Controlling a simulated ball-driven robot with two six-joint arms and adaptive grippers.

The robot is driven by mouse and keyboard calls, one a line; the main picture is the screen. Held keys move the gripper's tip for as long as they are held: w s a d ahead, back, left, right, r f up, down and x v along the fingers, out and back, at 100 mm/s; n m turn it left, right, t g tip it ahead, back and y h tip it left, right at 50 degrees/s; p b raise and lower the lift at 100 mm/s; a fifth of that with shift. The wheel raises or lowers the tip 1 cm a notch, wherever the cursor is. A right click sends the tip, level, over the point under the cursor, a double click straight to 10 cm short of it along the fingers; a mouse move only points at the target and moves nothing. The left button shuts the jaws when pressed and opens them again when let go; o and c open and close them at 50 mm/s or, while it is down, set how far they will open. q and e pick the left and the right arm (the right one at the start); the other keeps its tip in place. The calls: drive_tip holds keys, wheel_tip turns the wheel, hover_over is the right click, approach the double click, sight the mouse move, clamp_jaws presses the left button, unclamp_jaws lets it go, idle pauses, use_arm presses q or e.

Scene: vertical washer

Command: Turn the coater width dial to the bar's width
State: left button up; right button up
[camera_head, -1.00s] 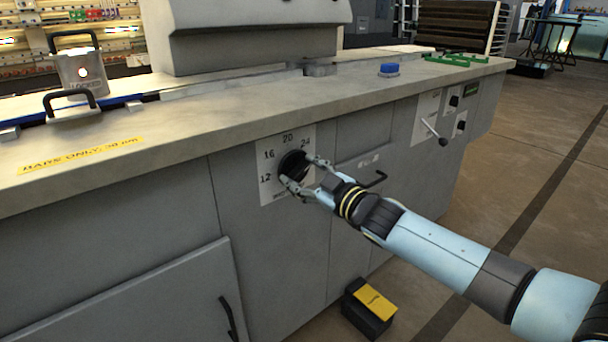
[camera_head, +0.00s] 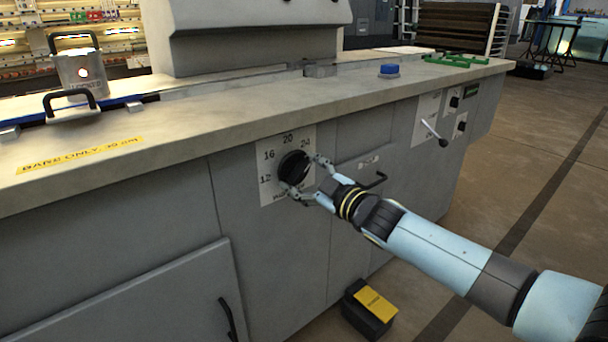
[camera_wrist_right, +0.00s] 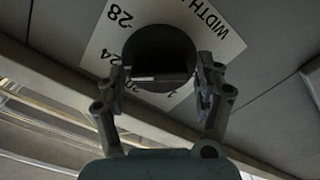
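The coater width dial is a round black knob (camera_head: 293,165) on a pale plate (camera_head: 268,190) on the grey machine front. Numbers 12, 16, 20 and 24 ring it in the head view, and 28 shows in the wrist view. I cannot tell which number the knob points to. My right gripper (camera_head: 303,175) is at the dial, its fingers spread on opposite sides of the knob (camera_wrist_right: 160,52). In the wrist view the fingers (camera_wrist_right: 161,82) look open, nearer the camera than the knob; I cannot tell if they touch it. I cannot identify the bar. My left gripper is out of view.
The counter (camera_head: 215,125) runs above the dial, with a yellow label (camera_head: 80,155), a handled metal block (camera_head: 78,70) and a blue knob (camera_head: 388,71). A black-and-yellow pedal (camera_head: 370,305) stands below.

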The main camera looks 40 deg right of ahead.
drive_tip(key=shift+o, duration=0.7)
drive_tip(key=s, duration=1.2)
drive_tip(key=shift+d, duration=0.45)
drive_tip(key=s+f+m+g+h, duration=0.1)
drive_tip(key=s+f+m+g, duration=0.15)
drive_tip(key=s+f, duration=0.55)
drive_tip(key=s+a+f+m+g+p, duration=0.1)
drive_tip(key=s+f+g, duration=0.2)
drive_tip(key=f, duration=0.9)
drive_tip(key=s+f+m+g+h, duration=0.1)
drive_tip(key=s+f+g, duration=0.2)
drive_tip(key=s+f, duration=0.5)
drive_tip(key=s+a+f+m+g, duration=0.1)
drive_tip(key=s+f+g, duration=0.2)
drive_tip(key=s, duration=0.6)
drive_tip(key=s+a+f+m+g, duration=0.1)
drive_tip(key=s+a+f+g, duration=0.1)
drive_tip(key=s+f, duration=0.5)
drive_tip(key=s+a+f+m+g, duration=0.2)
drive_tip(key=s+f+g, duration=0.2)
drive_tip(key=s, duration=0.7)
drive_tip(key=shift+s+f, duration=0.3)
drive_tip(key=shift+f, duration=0.5)
